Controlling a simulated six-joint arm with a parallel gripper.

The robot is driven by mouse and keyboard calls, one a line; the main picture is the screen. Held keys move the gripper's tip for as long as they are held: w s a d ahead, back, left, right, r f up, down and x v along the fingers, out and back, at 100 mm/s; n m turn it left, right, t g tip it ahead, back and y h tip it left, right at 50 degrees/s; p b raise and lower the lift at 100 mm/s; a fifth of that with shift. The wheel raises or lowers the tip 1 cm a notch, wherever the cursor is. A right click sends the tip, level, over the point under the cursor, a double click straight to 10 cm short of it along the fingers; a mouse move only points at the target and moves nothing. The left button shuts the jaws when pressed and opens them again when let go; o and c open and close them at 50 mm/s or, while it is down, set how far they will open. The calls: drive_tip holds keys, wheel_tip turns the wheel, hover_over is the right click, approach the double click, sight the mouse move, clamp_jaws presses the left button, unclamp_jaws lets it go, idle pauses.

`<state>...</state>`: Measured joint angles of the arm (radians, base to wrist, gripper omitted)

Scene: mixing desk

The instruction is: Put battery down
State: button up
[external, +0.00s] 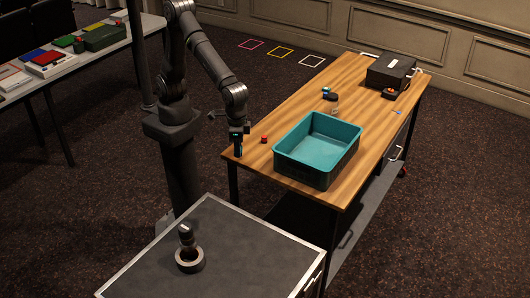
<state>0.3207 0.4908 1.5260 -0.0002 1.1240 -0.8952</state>
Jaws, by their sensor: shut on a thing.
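My gripper (238,136) points down at the left edge of the wooden desk (385,110), left of the teal bin. It is shut on a small dark thing with a teal patch, which I take to be the battery (238,147). The battery looks upright and sits at or just above the desk top; I cannot tell whether it touches the wood. The fingers are small and dark here, and they partly hide it.
A teal-lined bin (343,169) stands right of my gripper, with a small red object (264,140) between them.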

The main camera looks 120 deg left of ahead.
drive_tip(key=s+d+m, duration=0.7)
drive_tip(key=s+d, duration=1.2)
drive_tip(key=s, duration=0.4)
hover_over(195, 222)
wheel_tip(195, 222, down, 26)
drive_tip(key=shift+s+f, duration=0.1)
drive_tip(key=shift+f, duration=2.1)
drive_tip(key=shift+f, duration=0.2)
drive_tip(key=o, duration=1)
drive_tip(key=shift+c, duration=0.2)
